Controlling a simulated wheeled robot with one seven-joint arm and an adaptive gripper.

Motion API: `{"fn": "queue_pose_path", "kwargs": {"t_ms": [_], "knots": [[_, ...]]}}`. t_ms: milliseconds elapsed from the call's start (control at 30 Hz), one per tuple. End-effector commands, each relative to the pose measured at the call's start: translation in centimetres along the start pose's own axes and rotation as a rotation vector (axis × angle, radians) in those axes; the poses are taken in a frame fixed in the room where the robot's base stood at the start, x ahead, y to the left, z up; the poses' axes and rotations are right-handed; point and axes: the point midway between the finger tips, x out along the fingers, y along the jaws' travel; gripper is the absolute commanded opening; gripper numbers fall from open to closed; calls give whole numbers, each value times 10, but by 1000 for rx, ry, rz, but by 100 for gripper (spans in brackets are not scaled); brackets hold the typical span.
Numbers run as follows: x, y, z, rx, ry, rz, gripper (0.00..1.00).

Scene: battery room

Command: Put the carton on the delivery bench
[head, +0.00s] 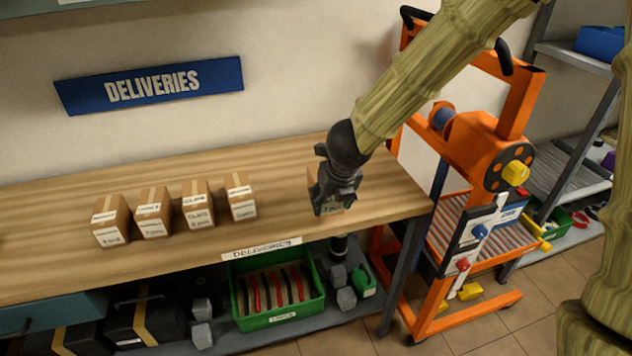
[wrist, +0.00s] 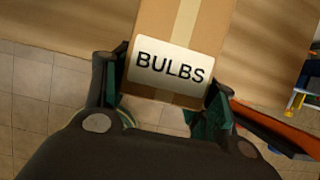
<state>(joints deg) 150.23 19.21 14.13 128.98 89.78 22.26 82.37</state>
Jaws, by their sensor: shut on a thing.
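My gripper (head: 335,205) is shut on a brown carton, seen in the wrist view (wrist: 205,30) with a white label reading BULBS. In the head view most of the carton (head: 313,180) is hidden behind my gripper. The gripper is over the right end of the wooden delivery bench (head: 290,165), near its front edge. The carton is at or just above the bench top; I cannot tell whether it touches. A blue DELIVERIES sign (head: 150,85) hangs on the wall behind the bench.
Several labelled cartons (head: 152,213) stand in a row on the bench to the left. Bare bench top lies between them and my gripper. An orange lift trolley (head: 470,150) stands right of the bench. A green crate (head: 275,300) sits on the shelf below.

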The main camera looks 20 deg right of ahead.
Motion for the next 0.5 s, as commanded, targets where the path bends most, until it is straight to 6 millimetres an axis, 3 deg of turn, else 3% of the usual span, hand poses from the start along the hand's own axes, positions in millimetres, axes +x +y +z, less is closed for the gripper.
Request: {"fn": "queue_pose_path", "kwargs": {"t_ms": [300,500], "knots": [[25,-7,55,-1,0,1,21],[40,-10,80,-2,-1,1,21]]}}
